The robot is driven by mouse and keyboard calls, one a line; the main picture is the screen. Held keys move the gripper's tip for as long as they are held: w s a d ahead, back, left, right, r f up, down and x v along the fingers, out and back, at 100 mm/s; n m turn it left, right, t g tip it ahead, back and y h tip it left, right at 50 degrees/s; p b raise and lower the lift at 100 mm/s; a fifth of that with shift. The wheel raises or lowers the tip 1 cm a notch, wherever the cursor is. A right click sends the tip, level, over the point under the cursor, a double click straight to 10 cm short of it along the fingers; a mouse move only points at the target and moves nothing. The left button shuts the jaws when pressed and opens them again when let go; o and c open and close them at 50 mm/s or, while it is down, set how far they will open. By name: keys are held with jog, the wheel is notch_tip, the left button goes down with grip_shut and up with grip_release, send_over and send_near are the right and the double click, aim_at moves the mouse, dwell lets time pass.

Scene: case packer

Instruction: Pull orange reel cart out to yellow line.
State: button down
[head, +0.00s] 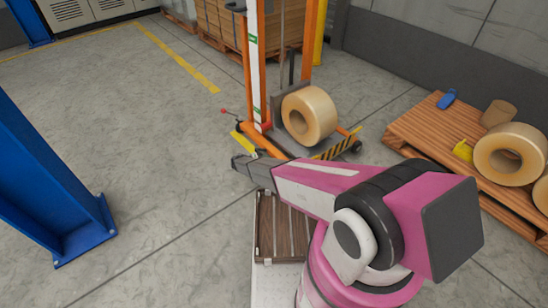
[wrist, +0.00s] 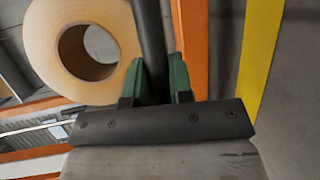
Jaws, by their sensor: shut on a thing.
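The orange reel cart (head: 308,40) stands upright in the middle of the head view, with a tan reel (head: 309,114) low on it. The reel (wrist: 85,50) and orange frame (wrist: 190,45) also show in the wrist view. My gripper (wrist: 160,82) has green fingers shut on a dark upright bar (wrist: 150,30) beside the reel, which looks like part of the cart. In the head view I cannot make out the fingers. A yellow line (head: 180,58) is painted on the floor left of the cart, apart from it.
A wooden pallet (head: 425,125) with more reels (head: 510,153) and a blue item (head: 446,98) is at right. A blue post (head: 50,190) stands at left. Stacked boxes (head: 225,22) are behind the cart. A slatted wooden surface (head: 282,235) lies near me. The floor between post and cart is clear.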

jog(key=shift+s+a, duration=0.85)
jog(key=shift+a, duration=0.1)
jog(key=c, duration=1)
grip_release()
jog(key=shift+a, duration=0.1)
jog(key=v, duration=1)
jog(key=shift+a, duration=0.35)
